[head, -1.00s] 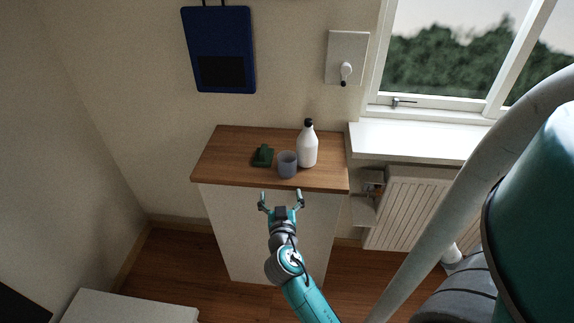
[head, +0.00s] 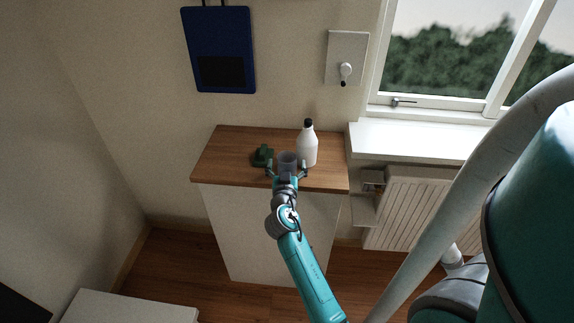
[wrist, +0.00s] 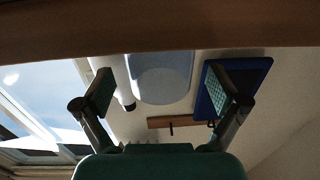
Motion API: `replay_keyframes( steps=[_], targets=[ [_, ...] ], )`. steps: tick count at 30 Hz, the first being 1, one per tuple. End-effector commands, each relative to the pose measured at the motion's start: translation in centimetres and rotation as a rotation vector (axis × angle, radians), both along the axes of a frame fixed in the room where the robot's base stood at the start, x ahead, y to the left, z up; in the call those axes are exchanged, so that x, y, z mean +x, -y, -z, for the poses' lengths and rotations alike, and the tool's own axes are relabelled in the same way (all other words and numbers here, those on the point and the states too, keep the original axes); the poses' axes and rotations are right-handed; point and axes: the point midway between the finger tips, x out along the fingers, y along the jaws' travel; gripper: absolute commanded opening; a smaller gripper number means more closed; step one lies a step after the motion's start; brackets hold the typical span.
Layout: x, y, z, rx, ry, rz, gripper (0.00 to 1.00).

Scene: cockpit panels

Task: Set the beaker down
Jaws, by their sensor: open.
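The grey-blue beaker (head: 287,158) stands on the wooden top of the cabinet (head: 225,150), near its front edge. My gripper (head: 287,171) is open at the beaker, with one finger to its left and one to its right. The gripper and wrist hide the beaker's lower front. In the wrist view, the picture is upside down. The beaker (wrist: 162,75) shows between the spread fingers of my gripper (wrist: 165,90), with gaps on both sides. I cannot tell how far between the fingers it is.
A white bottle (head: 307,150) with a black cap stands close to the right of the beaker. A dark green object (head: 262,156) lies close to its left. The cabinet top is clear farther left. A blue board (head: 218,50) hangs on the wall behind.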

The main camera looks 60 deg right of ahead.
Motion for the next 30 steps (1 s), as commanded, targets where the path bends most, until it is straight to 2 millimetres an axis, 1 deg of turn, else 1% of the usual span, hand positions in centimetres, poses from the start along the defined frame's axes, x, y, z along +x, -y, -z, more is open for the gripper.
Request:
replay_keyframes(
  steps=[1, 3, 6, 14, 15, 17, 18, 20, 21, 22, 23, 24, 30],
  targets=[
    [0.3, 0.7, 0.0, -0.001, 0.000, 0.001, 0.96],
    [0.7, 1.5, 0.0, 0.000, 0.001, 0.001, 0.96],
    [1.0, 2.0, 0.1, 0.000, 0.001, 0.000, 0.96],
    [1.1, 2.2, 0.1, 0.000, 0.000, -0.001, 0.96],
    [1.1, 2.2, 0.1, 0.000, 0.000, -0.001, 0.86],
    [1.1, 2.2, 0.1, 0.000, 0.000, -0.001, 0.71],
    [1.1, 2.2, 0.1, 0.000, 0.000, -0.001, 0.61],
    [1.1, 2.2, 0.1, 0.000, 0.000, -0.001, 0.46],
    [1.0, 2.2, 0.1, 0.000, 0.000, -0.001, 0.36],
    [1.0, 2.2, 0.1, 0.000, 0.000, -0.001, 0.31],
    [1.0, 2.2, 0.1, 0.000, 0.000, -0.001, 0.30],
    [1.0, 2.2, 0.1, 0.000, 0.000, -0.001, 0.25],
    [1.0, 2.2, 0.0, 0.000, 0.000, -0.001, 0.25]
  ],
)
